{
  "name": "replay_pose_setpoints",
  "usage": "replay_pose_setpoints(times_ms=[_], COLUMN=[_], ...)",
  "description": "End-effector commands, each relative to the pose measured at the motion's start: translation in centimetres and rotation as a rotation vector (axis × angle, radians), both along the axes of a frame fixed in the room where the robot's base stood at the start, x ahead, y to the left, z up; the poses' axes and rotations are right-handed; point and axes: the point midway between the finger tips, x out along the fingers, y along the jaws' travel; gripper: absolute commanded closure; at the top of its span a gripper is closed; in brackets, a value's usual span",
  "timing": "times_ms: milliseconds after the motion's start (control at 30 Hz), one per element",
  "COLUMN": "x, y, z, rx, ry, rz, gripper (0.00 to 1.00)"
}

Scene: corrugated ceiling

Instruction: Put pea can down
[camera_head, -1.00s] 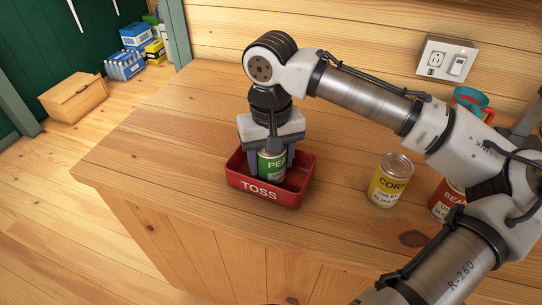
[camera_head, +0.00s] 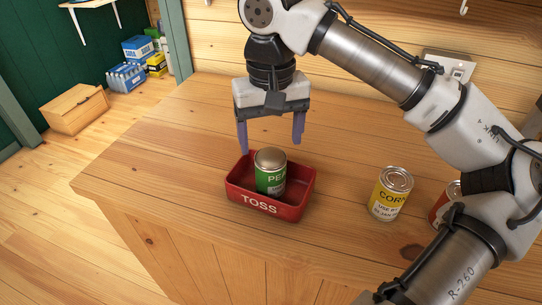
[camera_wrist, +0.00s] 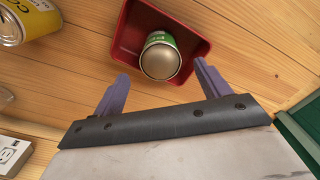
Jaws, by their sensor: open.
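The green pea can (camera_head: 270,175) stands upright inside the red bin marked TOSS (camera_head: 296,205) on the wooden counter. My gripper (camera_head: 271,148) is open and empty above the bin, with its purple fingers apart and clear of the can. In the wrist view the can (camera_wrist: 160,58) shows its metal top inside the red bin (camera_wrist: 193,42), ahead of the space between my open fingertips (camera_wrist: 162,82). The can's far side is hidden.
A yellow corn can (camera_head: 390,194) stands on the counter (camera_head: 160,160) right of the bin. A wall outlet (camera_head: 447,64) is at the back. The counter left of the bin is clear.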

Motion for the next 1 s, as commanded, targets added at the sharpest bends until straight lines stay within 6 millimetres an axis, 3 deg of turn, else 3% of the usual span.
replay_pose_setpoints(times_ms=[233, 833, 1000], x=[0.0, 0.0, 0.3], y=[0.0, 0.0, 0.4], z=[2.7, 3.0, 4.6], rx=[0.0, 0.001, 0.017], ry=[0.0, 0.0, -0.019], rz=[-0.001, 0.0, 0.016], gripper=[0.24, 0.24, 0.24])
